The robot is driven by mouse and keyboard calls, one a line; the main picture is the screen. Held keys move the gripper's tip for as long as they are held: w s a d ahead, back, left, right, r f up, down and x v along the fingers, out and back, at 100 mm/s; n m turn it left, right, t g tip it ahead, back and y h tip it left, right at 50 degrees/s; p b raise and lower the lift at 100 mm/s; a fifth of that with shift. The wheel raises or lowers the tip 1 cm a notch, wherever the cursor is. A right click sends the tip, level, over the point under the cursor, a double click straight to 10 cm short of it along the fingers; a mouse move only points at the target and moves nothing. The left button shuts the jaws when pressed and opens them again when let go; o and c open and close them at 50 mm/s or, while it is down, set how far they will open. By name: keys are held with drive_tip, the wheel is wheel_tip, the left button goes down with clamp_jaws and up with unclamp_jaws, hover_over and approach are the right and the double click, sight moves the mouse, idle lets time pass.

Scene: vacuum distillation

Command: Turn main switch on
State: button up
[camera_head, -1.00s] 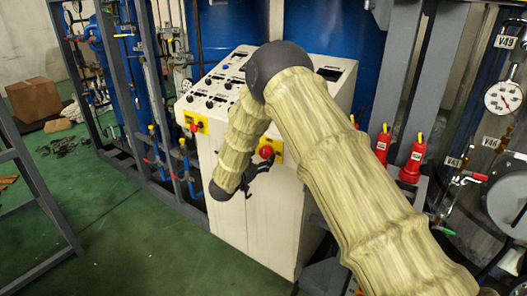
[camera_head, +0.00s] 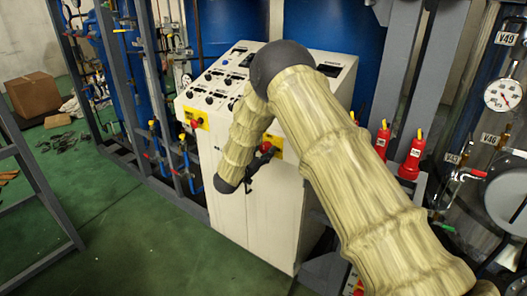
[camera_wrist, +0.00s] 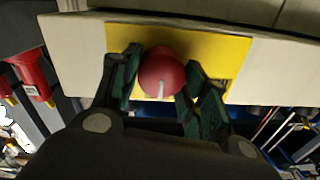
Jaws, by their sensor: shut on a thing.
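The main switch, a red round knob (camera_wrist: 162,74) with a white line mark, sits on a yellow plate (camera_wrist: 225,55) on the cabinet front. In the wrist view its white line points toward the bottom of the picture. My gripper (camera_wrist: 162,82) has one dark finger on each side of the knob and is shut on it. In the head view the yellow plate (camera_head: 277,147) shows on the right of the cabinet front, and my gripper (camera_head: 262,157) is at the knob, partly covering it.
The white control cabinet (camera_head: 235,220) has a sloped panel of knobs and buttons. A second red knob on a yellow plate (camera_head: 194,119) is at its left. Red valves (camera_head: 412,158) and dark frame posts stand to the right. Green floor (camera_head: 130,240) is open at the left front.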

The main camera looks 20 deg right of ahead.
drive_tip(key=shift+f+b, duration=0.2)
drive_tip(key=shift+b, duration=0.2)
drive_tip(key=m+b, duration=0.1)
drive_tip(key=b, duration=0.1)
drive_tip(key=m+b, duration=0.2)
drive_tip(key=b, duration=0.1)
drive_tip(key=shift+d+f, duration=0.1)
drive_tip(key=shift+f, duration=0.15)
drive_tip(key=m+b, duration=0.6)
drive_tip(key=b, duration=0.4)
drive_tip(key=shift+s+f+m+b, duration=0.1)
drive_tip(key=shift+f+m+b, duration=0.05)
drive_tip(key=shift+m+b, duration=0.2)
drive_tip(key=m+b, duration=0.8)
drive_tip(key=b, duration=0.5)
drive_tip(key=shift+m+h+b, duration=0.3)
drive_tip(key=shift+m, duration=0.05)
drive_tip(key=o, duration=1)
drive_tip(key=shift+r, duration=0.2)
drive_tip(key=shift+o, duration=0.2)
